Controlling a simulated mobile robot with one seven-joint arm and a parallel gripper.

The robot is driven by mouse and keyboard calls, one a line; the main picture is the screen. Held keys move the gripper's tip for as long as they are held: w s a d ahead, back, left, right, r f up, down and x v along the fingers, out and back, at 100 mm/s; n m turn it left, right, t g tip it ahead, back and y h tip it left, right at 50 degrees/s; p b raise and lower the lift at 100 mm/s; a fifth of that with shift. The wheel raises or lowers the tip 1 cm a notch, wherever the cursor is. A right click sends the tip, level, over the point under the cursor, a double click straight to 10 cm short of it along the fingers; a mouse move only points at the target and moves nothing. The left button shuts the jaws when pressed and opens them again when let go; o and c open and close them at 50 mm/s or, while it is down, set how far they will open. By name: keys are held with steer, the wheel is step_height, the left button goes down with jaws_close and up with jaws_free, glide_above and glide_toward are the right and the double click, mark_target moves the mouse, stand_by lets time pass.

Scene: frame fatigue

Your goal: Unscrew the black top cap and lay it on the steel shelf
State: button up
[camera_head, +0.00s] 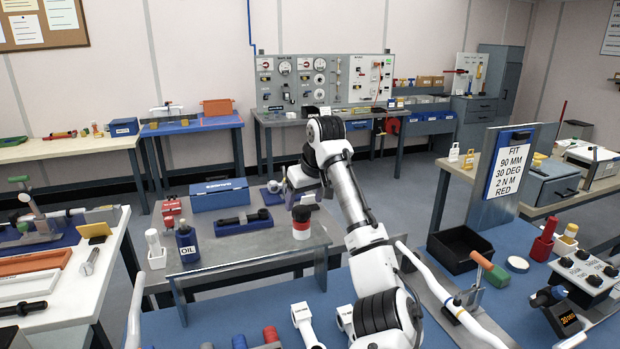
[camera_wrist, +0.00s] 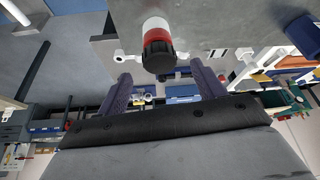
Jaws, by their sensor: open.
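A white bottle with a red band (camera_head: 301,225) stands upright on the grey steel shelf (camera_head: 250,246). Its black top cap (camera_head: 301,213) is on top of it. In the wrist view the black cap (camera_wrist: 158,55) faces the camera, with the red band and white body behind it. My gripper (camera_head: 306,196) is just above and behind the cap in the head view. In the wrist view my gripper (camera_wrist: 165,80) is open and empty, its two dark fingers apart. The cap shows beyond the fingertips, roughly midway between them, with no visible contact.
A dark blue oil bottle (camera_head: 187,246) stands left on the shelf. A blue tray with a black tool (camera_head: 243,220) and a blue box (camera_head: 219,195) lie behind. A sign (camera_head: 510,170) reads FIT 90 MM 30 DEG 2 N M RED. Bare shelf lies front left of the capped bottle.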

mark_target(302, 209)
steer(key=shift+p+x, duration=0.4)
steer(key=shift+x, duration=1.5)
steer(key=shift+c, duration=0.5)
